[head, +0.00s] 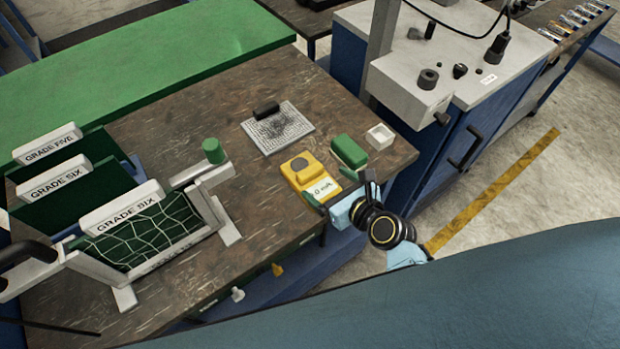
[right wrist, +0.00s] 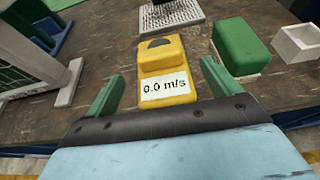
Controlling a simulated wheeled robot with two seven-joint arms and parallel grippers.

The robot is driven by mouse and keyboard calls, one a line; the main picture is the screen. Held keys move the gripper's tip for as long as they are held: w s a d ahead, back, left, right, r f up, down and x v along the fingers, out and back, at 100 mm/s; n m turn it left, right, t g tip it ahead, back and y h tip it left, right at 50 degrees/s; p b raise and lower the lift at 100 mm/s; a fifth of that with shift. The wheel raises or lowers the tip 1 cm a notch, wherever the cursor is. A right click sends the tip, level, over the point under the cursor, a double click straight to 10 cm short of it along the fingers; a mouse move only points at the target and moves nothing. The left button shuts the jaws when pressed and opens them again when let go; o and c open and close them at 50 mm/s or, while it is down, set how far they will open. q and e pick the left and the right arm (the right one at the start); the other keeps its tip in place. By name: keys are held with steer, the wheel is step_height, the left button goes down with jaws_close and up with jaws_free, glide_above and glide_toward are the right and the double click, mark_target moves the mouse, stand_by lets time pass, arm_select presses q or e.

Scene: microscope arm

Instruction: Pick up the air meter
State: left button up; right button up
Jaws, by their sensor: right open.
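The air meter (head: 303,171) is a yellow block with a dark half-round patch on top and a white display, lying on the brown worktable near its front right edge. In the right wrist view the air meter (right wrist: 163,62) is straight ahead, its display reading 0.0 m/s. My right gripper (head: 345,192) is at the table's front edge, just in front of the meter. Its green fingers (right wrist: 160,85) are spread wide and empty, one to each side of the meter's near end, with no contact visible. My left gripper is not in view.
A green block (head: 349,151) and a small white open box (head: 380,136) stand right of the meter. A perforated plate (head: 277,128) with a black piece lies behind it. A grade-labelled rack (head: 135,225) with netting stands left. A grey machine (head: 450,60) stands at right.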

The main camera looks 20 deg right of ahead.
mark_target(314, 174)
steer(key=x, duration=0.7)
steer(key=shift+w+a+f+b, duration=0.1)
steer(key=shift+w+a+b, duration=0.1)
steer(key=shift+w+b, duration=0.15)
steer(key=c, duration=1.2)
